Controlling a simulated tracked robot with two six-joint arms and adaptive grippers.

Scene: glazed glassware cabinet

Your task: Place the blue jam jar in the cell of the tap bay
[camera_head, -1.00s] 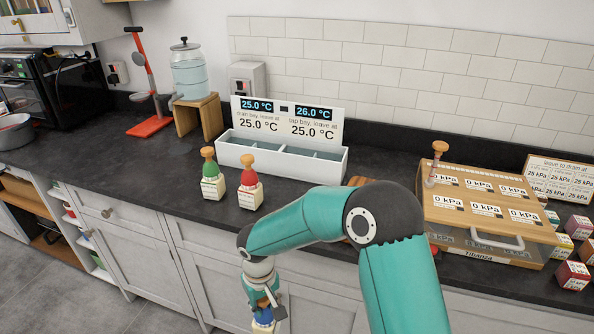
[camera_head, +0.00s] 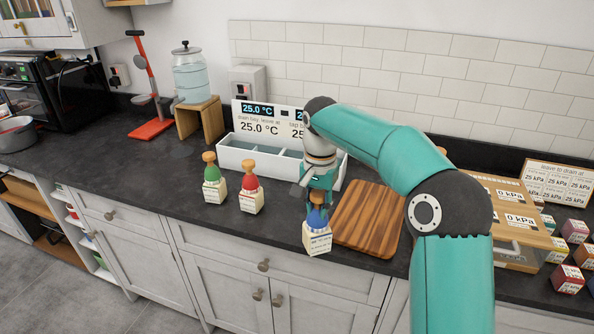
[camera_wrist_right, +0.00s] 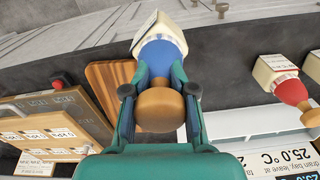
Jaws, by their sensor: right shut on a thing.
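The blue jam jar (camera_head: 316,232), with a cream labelled base and a wooden knob on top, is held upright by my right gripper (camera_head: 318,196) near the counter's front edge, left of the cutting board. The white two-bay box (camera_head: 250,157) stands behind, with a "drain bay" display at left and the tap bay at right. My right arm hides most of the tap bay's sign and part of its cells. My left gripper is out of view.
A green jar (camera_head: 213,184) and a red jar (camera_head: 250,191) stand in front of the box. A wooden cutting board (camera_head: 368,222) lies right of the held jar. A wooden-topped case (camera_head: 515,205) and several small boxes are farther right. A water dispenser (camera_head: 191,72) stands at the back left.

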